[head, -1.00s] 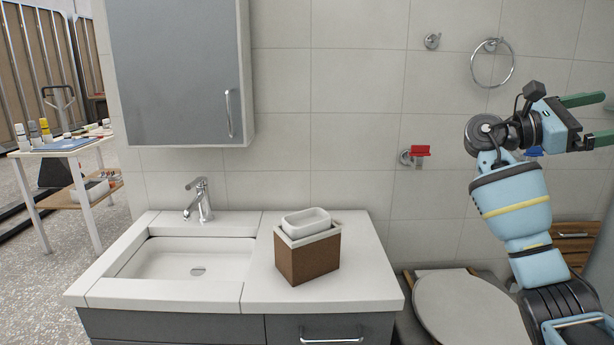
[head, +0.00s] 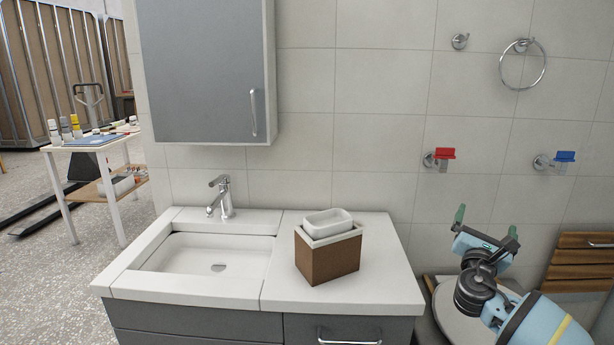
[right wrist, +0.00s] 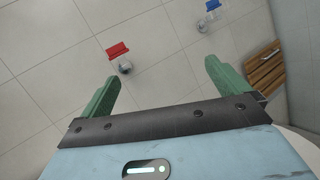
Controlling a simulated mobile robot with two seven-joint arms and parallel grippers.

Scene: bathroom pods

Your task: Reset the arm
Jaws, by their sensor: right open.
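My right gripper (head: 486,226) is at the lower right of the head view, in front of the tiled wall and over the toilet. Its green fingers point up and toward the wall. In the right wrist view the two green fingers (right wrist: 160,85) are spread wide apart with nothing between them. Beyond them in that view are the red-handled valve (right wrist: 118,50) and the blue-handled valve (right wrist: 212,6) on the wall, apart from the fingers. My left gripper is not in view.
A vanity with a sink (head: 205,258) stands left of my right arm, with a brown box and white dish (head: 328,255) on its counter. A grey cabinet (head: 205,70) hangs above. A towel ring (head: 523,68), red valve (head: 440,158) and blue valve (head: 556,161) are on the wall.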

